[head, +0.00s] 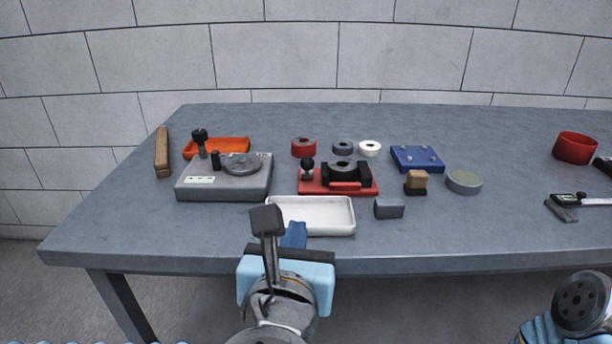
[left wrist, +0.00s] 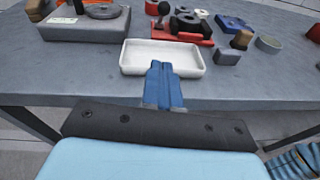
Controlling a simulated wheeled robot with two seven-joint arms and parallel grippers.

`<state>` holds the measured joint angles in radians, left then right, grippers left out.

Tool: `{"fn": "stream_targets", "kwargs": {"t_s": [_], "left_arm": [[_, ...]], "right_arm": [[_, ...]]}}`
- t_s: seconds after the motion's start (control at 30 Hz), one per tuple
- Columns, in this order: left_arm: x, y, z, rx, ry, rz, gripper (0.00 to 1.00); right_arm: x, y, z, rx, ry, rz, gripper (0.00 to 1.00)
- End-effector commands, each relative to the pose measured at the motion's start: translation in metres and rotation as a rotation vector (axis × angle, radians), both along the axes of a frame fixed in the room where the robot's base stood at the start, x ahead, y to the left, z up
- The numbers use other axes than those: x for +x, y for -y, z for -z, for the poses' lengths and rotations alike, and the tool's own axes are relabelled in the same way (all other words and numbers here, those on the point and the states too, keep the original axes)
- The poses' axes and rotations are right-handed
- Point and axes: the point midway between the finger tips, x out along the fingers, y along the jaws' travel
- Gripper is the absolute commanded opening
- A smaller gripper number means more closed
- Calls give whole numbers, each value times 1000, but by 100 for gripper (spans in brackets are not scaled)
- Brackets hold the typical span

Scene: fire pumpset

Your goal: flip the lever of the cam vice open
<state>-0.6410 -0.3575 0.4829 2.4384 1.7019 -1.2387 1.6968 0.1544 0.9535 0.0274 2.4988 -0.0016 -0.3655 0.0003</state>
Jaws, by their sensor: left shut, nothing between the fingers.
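The cam vice stands on the table, a red base (head: 312,187) with black jaws (head: 364,176) and a round dark part on top. Its lever, with a black ball knob (head: 307,163), stands up at the left side of the vice. The vice also shows at the top of the left wrist view (left wrist: 183,39), with the knob (left wrist: 163,8) upright. My left gripper (head: 294,235) is shut and empty, its blue fingers together at the table's front edge, in front of the vice and apart from it. The fingers also show in the left wrist view (left wrist: 163,85). My right gripper is not visible.
A white tray (head: 345,230) lies between my left gripper and the vice. A grey block (head: 389,208) sits right of the tray. A grey fixture (head: 225,190) and orange tray (head: 233,148) stand left. Rings (head: 303,147) and a blue plate (head: 417,158) are behind and right.

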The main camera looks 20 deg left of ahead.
Motion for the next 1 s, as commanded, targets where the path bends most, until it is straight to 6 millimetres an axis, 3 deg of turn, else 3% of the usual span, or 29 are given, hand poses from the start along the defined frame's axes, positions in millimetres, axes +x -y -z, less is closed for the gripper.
{"fn": "stream_targets", "kwargs": {"t_s": [0.27,0.73,1.0], "left_arm": [[9,-2,2,2,-2,-2,0],[98,-20,21,4,-5,-2,0],[125,-24,0,2,-1,0,0]], "right_arm": [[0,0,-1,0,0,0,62],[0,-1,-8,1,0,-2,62],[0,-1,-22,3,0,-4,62]]}}
